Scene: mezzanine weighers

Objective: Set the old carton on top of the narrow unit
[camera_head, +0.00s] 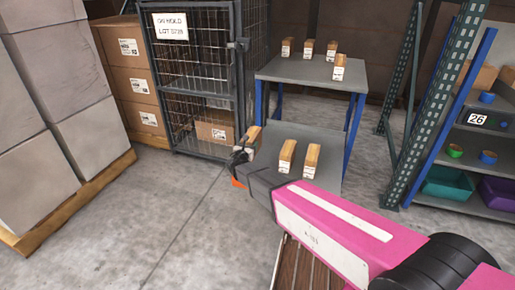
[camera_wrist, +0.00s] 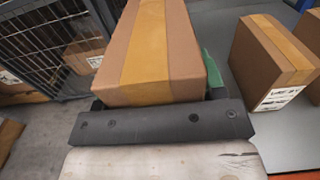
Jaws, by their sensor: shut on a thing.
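My gripper (camera_head: 246,152) is shut on a small brown carton (camera_wrist: 150,45) with a tan tape strip. In the head view this carton (camera_head: 254,134) is at the left edge of the lower deck (camera_head: 330,142) of a grey two-tier unit with blue posts. I cannot tell whether it touches the deck. The unit's top (camera_head: 290,71) stands higher and further back. Two similar taped cartons, left (camera_head: 287,155) and right (camera_head: 312,160), stand on the lower deck. The left one also shows right of the held carton in the wrist view (camera_wrist: 265,62). The held carton's label is hidden.
Several cartons stand on the unit's top, one near its front right (camera_head: 339,67). A wire cage (camera_head: 195,75) marked ON HOLD is close on the left. A green rack post (camera_head: 425,110) and a shelf with bins (camera_head: 470,142) are right. Floor (camera_head: 170,215) in front is clear.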

